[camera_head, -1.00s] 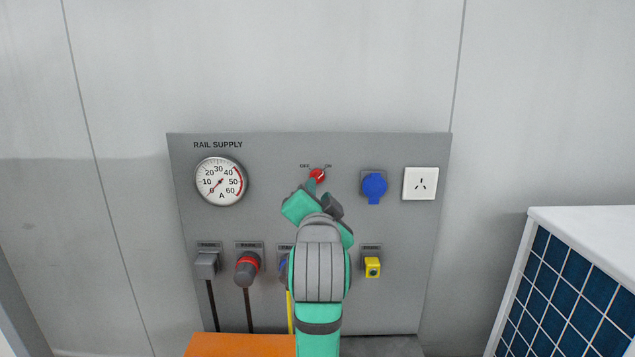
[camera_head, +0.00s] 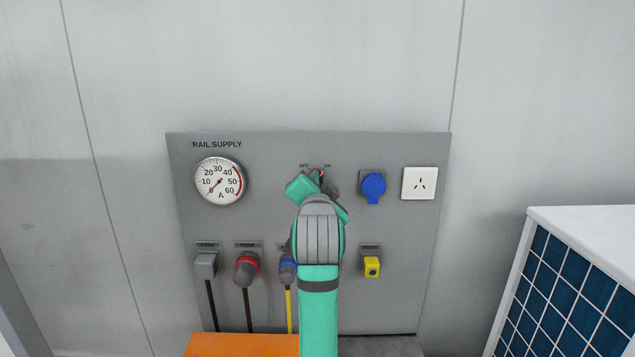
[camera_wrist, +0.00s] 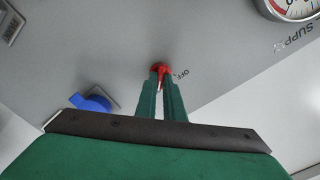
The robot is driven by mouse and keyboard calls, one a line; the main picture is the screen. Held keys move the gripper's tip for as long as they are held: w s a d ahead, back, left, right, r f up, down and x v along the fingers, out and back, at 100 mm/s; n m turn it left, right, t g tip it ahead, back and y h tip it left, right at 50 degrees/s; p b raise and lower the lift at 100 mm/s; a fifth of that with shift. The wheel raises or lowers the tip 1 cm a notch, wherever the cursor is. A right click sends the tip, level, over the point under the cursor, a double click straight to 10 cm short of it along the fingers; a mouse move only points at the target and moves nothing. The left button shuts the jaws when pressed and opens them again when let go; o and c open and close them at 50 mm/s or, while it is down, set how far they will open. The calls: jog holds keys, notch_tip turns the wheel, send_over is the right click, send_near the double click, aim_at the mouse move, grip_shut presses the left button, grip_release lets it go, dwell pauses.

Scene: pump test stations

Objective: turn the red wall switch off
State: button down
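The red wall switch (camera_wrist: 160,69) is a round red knob with a narrow handle, on the grey panel (camera_head: 265,215) between the OFF and ON marks. In the head view my gripper mostly covers it, and only a bit of red (camera_head: 318,170) shows. In the wrist view the OFF mark is just right of the knob. My gripper (camera_wrist: 161,80) is at the switch, its two green fingers close together with the handle between their tips. They look shut on it, though exact contact is hard to see. Which mark the handle points to cannot be told.
A round gauge (camera_head: 219,181) is left of the switch; its needle points near zero. Plugs with hanging cables (camera_head: 247,269) and a yellow part (camera_head: 372,267) sit lower. A white-topped cabinet (camera_head: 590,225) stands right.

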jog(key=shift+n, duration=0.3)
jog(key=shift+a+n, duration=0.15)
jog(key=shift+n, duration=4.15)
jog(key=shift+a+n, duration=0.15)
jog(key=shift+n, duration=4.15)
jog(key=c, duration=1.9)
grip_release()
jog(key=shift+o, duration=0.2)
